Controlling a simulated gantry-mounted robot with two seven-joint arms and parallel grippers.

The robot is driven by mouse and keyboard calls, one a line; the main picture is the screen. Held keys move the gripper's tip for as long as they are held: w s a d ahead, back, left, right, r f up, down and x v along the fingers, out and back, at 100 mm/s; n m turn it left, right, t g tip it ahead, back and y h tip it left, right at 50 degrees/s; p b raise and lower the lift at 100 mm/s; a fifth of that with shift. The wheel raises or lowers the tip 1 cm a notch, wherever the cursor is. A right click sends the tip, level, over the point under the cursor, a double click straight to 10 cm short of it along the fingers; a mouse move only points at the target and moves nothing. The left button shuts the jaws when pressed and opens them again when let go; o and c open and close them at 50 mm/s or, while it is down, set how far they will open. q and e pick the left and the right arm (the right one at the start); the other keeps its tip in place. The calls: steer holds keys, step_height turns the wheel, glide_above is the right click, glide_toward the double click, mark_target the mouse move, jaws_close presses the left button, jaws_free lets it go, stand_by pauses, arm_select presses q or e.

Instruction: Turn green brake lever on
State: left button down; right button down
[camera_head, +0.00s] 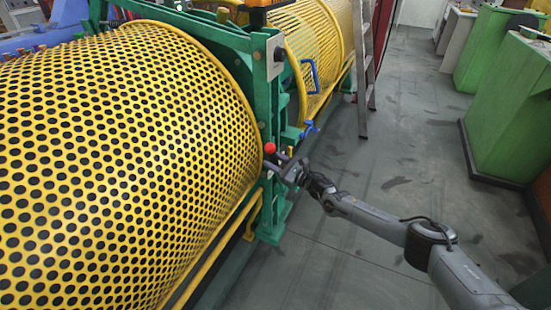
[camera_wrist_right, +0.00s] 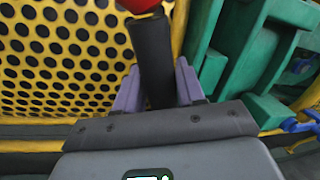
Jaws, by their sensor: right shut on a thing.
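The lever (camera_head: 270,148) shows a red ball knob in the head view, in front of the green machine frame (camera_head: 272,100) and beside the yellow perforated guard (camera_head: 120,150). In the right wrist view, its black cylindrical handle (camera_wrist_right: 151,50) leans slightly, with part of the red knob (camera_wrist_right: 138,4) at the top edge. My right gripper (camera_head: 284,168) is shut on the lever, with its purple fingers on both sides of the black handle below the knob. The lever's lower end is hidden by the gripper. My left gripper is not in view.
A second yellow guard (camera_head: 308,45) with a blue handle (camera_head: 311,76) stands farther back. A ladder (camera_head: 363,70) leans beside it. Green cabinets (camera_head: 515,105) stand on the right. The grey floor (camera_head: 400,150) between them is clear apart from my right arm.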

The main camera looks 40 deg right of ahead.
steer(key=shift+a, duration=0.2)
steer(key=c, duration=0.9)
jaws_free()
steer(key=shift+o, duration=0.5)
steer(key=shift+s+a+f, duration=0.1)
steer(key=shift+a, duration=0.05)
steer(key=shift+s+d, duration=0.15)
steer(key=shift+d, duration=0.1)
steer(key=p+v, duration=0.4)
steer(key=v, duration=0.6)
steer(key=shift+s, duration=0.25)
steer(key=shift+a+f, duration=0.1)
